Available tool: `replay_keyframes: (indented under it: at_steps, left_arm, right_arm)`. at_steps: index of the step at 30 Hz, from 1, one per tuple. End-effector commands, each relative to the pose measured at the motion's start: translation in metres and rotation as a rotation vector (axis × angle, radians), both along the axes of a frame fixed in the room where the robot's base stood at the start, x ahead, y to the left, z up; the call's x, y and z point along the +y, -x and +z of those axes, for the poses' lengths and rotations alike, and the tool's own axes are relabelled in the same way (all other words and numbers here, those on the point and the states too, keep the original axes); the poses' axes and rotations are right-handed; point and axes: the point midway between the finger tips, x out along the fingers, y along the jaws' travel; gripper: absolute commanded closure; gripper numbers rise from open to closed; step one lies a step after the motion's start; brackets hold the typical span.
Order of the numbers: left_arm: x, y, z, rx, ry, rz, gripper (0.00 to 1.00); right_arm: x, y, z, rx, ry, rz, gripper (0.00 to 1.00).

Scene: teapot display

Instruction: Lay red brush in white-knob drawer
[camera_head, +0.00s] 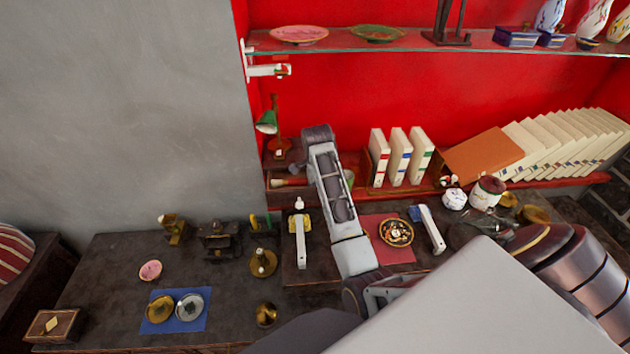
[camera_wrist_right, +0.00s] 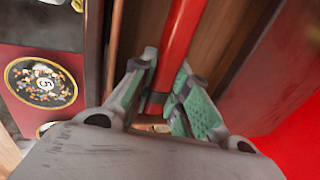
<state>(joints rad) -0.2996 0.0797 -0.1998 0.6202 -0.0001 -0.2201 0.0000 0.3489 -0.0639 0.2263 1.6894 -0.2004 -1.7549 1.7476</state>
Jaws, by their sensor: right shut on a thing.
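In the head view, a pale brush tip (camera_head: 278,183) pokes out on the lower shelf left of my right arm, and the arm hides the fingers. I cannot make out a drawer with a white knob in either view. My left gripper is not in view.
A red mat (camera_head: 404,256) with a round decorated plate (camera_head: 396,232) lies on the dark table. White books (camera_head: 399,157) stand on the lower shelf. A green lamp (camera_head: 267,122) stands left of my arm. A blue mat (camera_head: 180,324) holds two small dishes.

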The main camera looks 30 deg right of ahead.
Motion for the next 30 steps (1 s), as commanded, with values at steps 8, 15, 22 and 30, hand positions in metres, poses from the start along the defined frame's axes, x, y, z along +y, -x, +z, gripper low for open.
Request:
replay_keyframes:
  at_steps: [8,15,22,30]
  left_arm:
    - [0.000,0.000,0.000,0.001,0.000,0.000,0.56]
    - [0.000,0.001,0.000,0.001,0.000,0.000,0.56]
    - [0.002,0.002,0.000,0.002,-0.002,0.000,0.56]
    - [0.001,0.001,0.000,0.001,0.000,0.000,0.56]
  right_arm:
    - [0.000,0.000,0.000,0.000,0.000,0.000,0.58]
    - [0.000,0.000,0.000,0.001,0.000,0.000,0.58]
    - [0.001,0.001,0.004,0.001,0.000,0.000,0.58]
    - [0.004,0.006,0.028,-0.002,0.000,-0.001,0.58]
